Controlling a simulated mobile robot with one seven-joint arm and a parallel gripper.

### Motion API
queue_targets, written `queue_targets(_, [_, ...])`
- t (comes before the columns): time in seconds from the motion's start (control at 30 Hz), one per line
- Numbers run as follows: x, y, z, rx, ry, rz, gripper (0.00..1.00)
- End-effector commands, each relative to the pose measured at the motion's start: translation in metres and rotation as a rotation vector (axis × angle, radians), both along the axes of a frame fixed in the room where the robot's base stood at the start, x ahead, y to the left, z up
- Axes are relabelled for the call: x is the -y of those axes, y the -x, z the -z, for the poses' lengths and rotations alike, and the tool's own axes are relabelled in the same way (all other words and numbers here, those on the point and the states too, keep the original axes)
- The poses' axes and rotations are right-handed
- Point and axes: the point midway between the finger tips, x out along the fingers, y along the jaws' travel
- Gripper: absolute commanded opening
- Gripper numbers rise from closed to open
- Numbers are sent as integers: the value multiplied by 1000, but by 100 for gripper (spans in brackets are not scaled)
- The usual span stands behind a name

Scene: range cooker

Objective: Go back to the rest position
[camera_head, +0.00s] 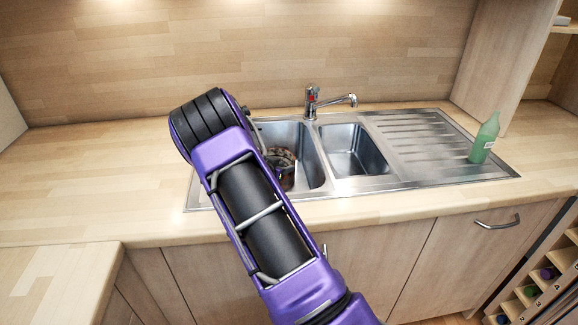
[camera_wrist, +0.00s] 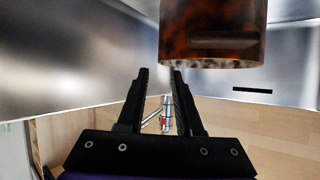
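My purple and black arm reaches over the counter to the left bowl (camera_head: 305,140) of the sink in the head view. It hides part of that bowl, and my gripper cannot be made out clearly there. In the wrist view my gripper (camera_wrist: 160,73) has its two black fingers apart, with nothing between them. A mottled reddish-brown container (camera_wrist: 212,35) is near the fingertips, at the upper right, outside the gap. It also shows in the left bowl in the head view (camera_head: 288,180), partly hidden. I cannot tell if a finger touches it.
The bowl's metal walls (camera_wrist: 70,60) are close around my gripper. A chrome tap (camera_head: 312,102) stands behind the sink. A second bowl (camera_head: 352,150) and a drainer (camera_head: 425,145) are to the right, with a green bottle (camera_head: 485,138). The left counter (camera_head: 80,180) is clear.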

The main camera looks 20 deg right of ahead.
Motion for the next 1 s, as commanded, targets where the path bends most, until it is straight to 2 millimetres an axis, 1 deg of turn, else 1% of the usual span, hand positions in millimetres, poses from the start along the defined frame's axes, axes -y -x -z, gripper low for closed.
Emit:
queue_targets(0.03, [-7,4,-5,0,-1,-2,34])
queue_targets(0.1, [-12,9,-8,0,-1,-1,34])
queue_targets(0.23, [-18,14,-11,-1,-1,0,34])
queue_targets(0.67, [-19,15,-11,-1,-1,0,34])
queue_targets(0.77, [-20,12,-15,5,1,-9,34])
queue_targets(0.87, [-28,-3,-34,27,4,-53,34])
queue_targets(0.97, [-45,-29,-74,67,16,-147,34])
queue_targets(1.0, [-56,-43,-98,87,25,-199,34])
